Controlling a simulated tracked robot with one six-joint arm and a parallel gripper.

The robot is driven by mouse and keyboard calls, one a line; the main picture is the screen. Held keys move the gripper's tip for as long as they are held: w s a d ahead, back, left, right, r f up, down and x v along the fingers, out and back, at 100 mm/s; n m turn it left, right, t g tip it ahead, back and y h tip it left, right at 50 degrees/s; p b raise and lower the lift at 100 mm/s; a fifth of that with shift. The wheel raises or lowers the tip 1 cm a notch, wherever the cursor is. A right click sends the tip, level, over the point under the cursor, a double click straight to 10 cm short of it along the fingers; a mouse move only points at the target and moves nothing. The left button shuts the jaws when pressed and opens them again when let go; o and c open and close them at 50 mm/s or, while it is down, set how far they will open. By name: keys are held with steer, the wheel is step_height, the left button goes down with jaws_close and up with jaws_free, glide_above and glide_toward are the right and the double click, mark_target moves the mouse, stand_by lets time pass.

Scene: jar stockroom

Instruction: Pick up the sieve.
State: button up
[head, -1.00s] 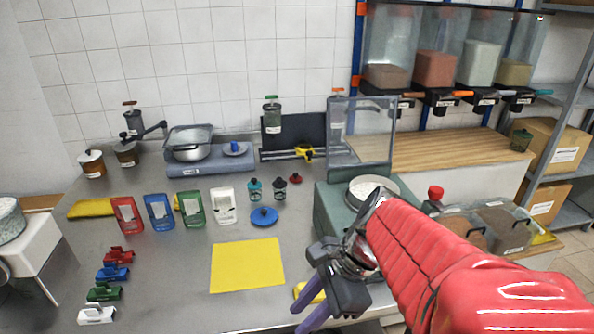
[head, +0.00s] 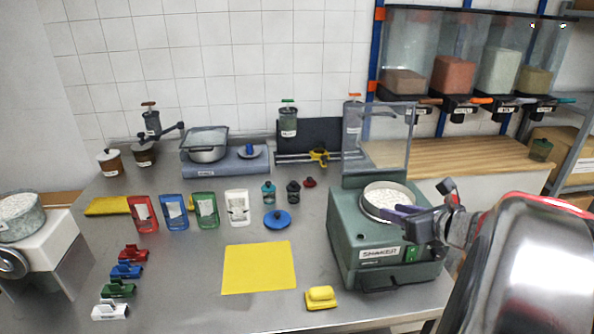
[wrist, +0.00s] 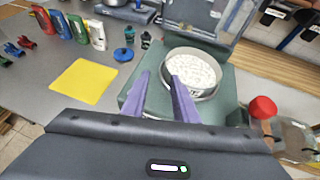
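The sieve (head: 388,201) is a round, shallow metal pan full of white beads. It sits on top of the green shaker (head: 382,255), and also shows in the wrist view (wrist: 193,72). My gripper (head: 396,211) has purple fingers and is at the sieve's near right side in the head view. In the wrist view my gripper (wrist: 158,77) has its fingers apart, with the right finger overlapping the sieve's rim and the left one over the shaker top. I cannot tell whether either finger touches the rim. The gripper holds nothing visible.
A clear upright guard (head: 372,135) stands behind the sieve. A yellow sponge (head: 321,297) and a yellow mat (head: 258,267) lie left of the shaker. A red-capped jar (wrist: 262,108) stands right of it in the wrist view. Another round pan (head: 20,216) of pale grains is far left.

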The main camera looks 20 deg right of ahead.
steer(key=shift+s+d+r+m+h, duration=0.15)
steer(key=shift+d+m+h, duration=0.15)
steer(key=shift+d, duration=0.3)
glide_toward(365, 201)
steer(key=shift+w+d, duration=0.15)
steer(key=shift+w, duration=0.15)
steer(key=shift+w+f, duration=0.2)
steer(key=shift+w, duration=0.25)
steer(key=shift+x, duration=2.6)
steer(key=shift+d+f, duration=0.1)
steer(key=shift+f, duration=0.05)
